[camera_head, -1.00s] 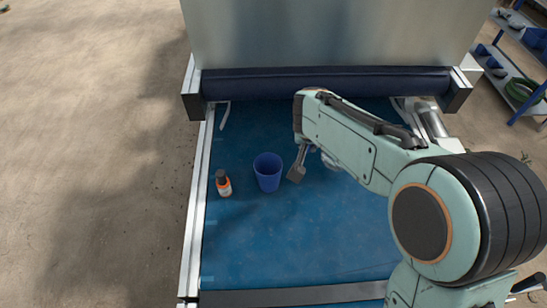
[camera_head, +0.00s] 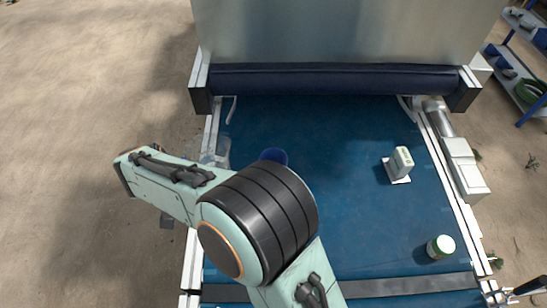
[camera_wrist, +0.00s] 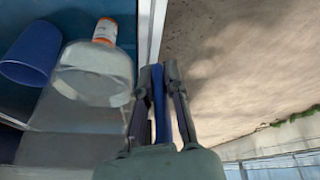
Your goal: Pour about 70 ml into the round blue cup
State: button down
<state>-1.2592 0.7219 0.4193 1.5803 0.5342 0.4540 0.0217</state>
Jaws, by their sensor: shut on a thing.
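The round blue cup (camera_head: 273,156) stands on the blue belt, partly hidden behind my arm. In the wrist view the cup (camera_wrist: 30,55) is at the left. A clear jug (camera_wrist: 95,72) is between the cup and my gripper. In the head view the clear jug (camera_head: 222,150) shows faintly near the belt's left edge. My gripper (camera_wrist: 160,75) is shut on a blue strip that looks like the jug's handle. I cannot tell how far the jug is tilted or how much is in it. In the head view the gripper is mostly hidden by my arm.
An orange and white bottle (camera_wrist: 105,31) is just beyond the jug in the wrist view. The belt's (camera_head: 350,220) middle is clear. A metal rail (camera_head: 208,140) edges it.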

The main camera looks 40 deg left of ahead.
aim_at(215, 149)
jog(key=shift+w+r+g, duration=0.15)
jog(key=shift+g, duration=0.15)
jog(key=w+r+g+y, duration=0.1)
jog(key=g, duration=0.1)
jog(key=w+d+r+m+g, duration=0.1)
jog(key=w+g, duration=0.1)
jog(key=w+r+g+y, duration=0.1)
jog(key=r+g, duration=0.1)
jog(key=shift+w+d+r+m+y, duration=0.1)
jog(key=shift+w+d+m+y, duration=0.1)
jog(key=shift+d+m+y, duration=0.15)
jog(key=shift+w+d+r+m+g+y, duration=0.15)
jog(key=shift+w+r+g+y, duration=0.15)
jog(key=shift+g, duration=0.35)
jog(key=shift+w+d+r+m+g+y, duration=0.1)
jog(key=shift+w+r+g+y, duration=0.25)
jog(key=shift+g, duration=0.3)
jog(key=shift+w+f, duration=0.1)
jog(key=shift+w+d+r+m+g+y, duration=0.2)
jog(key=shift+w+g+y, duration=0.3)
jog(key=shift+g, duration=0.3)
jog(key=shift+w+d+r+m+g+y, duration=0.1)
jog(key=shift+w+d+m+g+y, duration=0.15)
jog(key=shift+w+g, duration=0.45)
dwell(1.6)
